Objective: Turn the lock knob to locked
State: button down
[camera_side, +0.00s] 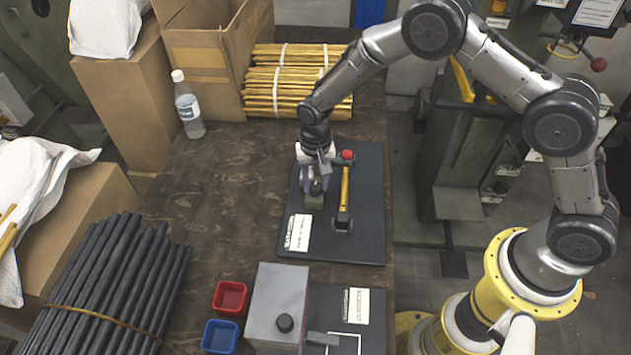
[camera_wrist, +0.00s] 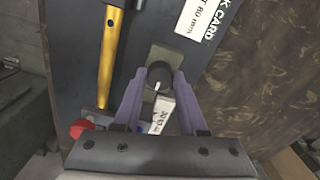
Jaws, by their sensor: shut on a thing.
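My gripper (camera_side: 318,178) points down over a dark board, its purple fingers on either side of a black round knob (camera_wrist: 159,75). The fingers (camera_wrist: 160,88) are shut on this knob, which has a short white mark on its face. The knob sits on an olive-green block (camera_side: 313,203), which also shows in the wrist view (camera_wrist: 166,55). A small white label (camera_wrist: 162,113) with lettering lies between the fingers, too small to read fully. In the side view the gripper hides most of the knob.
A yellow bar (camera_side: 345,188) with a red ball (camera_side: 347,155) stands right beside the gripper. A white card (camera_side: 298,233) lies on the board (camera_side: 365,240).

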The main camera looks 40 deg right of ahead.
aim_at(316, 186)
jog(key=shift+c, duration=2.3)
grip_release()
jog(key=shift+r, duration=0.1)
notch_tip(316, 186, up, 14)
jog(key=shift+f, duration=0.2)
